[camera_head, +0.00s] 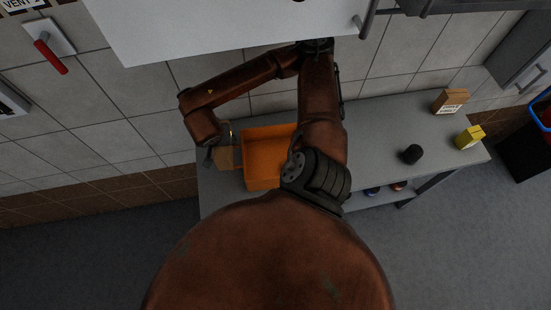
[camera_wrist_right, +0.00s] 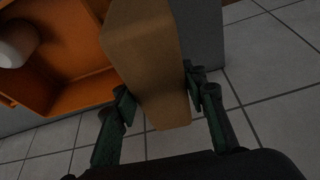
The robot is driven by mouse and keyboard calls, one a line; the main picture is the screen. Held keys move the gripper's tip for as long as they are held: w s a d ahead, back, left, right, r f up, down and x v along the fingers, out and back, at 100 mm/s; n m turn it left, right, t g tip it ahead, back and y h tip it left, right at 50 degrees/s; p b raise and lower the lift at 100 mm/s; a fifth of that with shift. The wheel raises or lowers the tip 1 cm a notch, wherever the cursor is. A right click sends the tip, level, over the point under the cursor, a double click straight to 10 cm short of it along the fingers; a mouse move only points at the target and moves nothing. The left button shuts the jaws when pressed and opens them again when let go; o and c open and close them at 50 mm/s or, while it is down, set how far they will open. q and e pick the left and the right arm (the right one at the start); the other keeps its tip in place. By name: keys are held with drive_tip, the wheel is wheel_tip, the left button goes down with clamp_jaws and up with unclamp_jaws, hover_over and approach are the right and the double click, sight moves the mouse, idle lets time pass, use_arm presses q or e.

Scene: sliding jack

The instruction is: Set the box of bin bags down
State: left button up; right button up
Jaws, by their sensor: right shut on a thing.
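The box of bin bags, a plain tan carton (camera_wrist_right: 145,50), stands between the two green fingers of my right gripper (camera_wrist_right: 160,88) in the right wrist view. The gripper is shut on it. In the head view the carton (camera_head: 226,158) shows just left of an orange crate (camera_head: 262,183), below my right gripper (camera_head: 222,140). It is close beside the crate, at the left end of the grey table (camera_head: 380,160). I cannot tell whether its underside touches the tabletop. My left gripper is not in view.
The orange crate holds a white rounded thing (camera_wrist_right: 17,42). A black round object (camera_head: 411,154), a yellow box (camera_head: 470,137) and a labelled brown box (camera_head: 450,101) stand on the table's right part. A white cabinet (camera_head: 220,25) overhangs the back.

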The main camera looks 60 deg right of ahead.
drive_tip(key=s+d+m+g, duration=0.4)
drive_tip(key=s+d+m, duration=0.2)
drive_tip(key=d+m, duration=0.4)
drive_tip(key=m+g+y+b, duration=0.1)
drive_tip(key=m+g, duration=0.1)
drive_tip(key=m, duration=0.5)
hover_over(276, 155)
wheel_tip(276, 155, down, 3)
wheel_tip(276, 155, down, 8)
drive_tip(key=shift+a+f+p, duration=0.1)
drive_tip(key=shift+f+p, duration=0.1)
drive_tip(key=shift+p, duration=0.15)
drive_tip(key=shift+f, duration=0.35)
drive_tip(key=o, duration=1.4)
drive_tip(key=shift+o, duration=0.2)
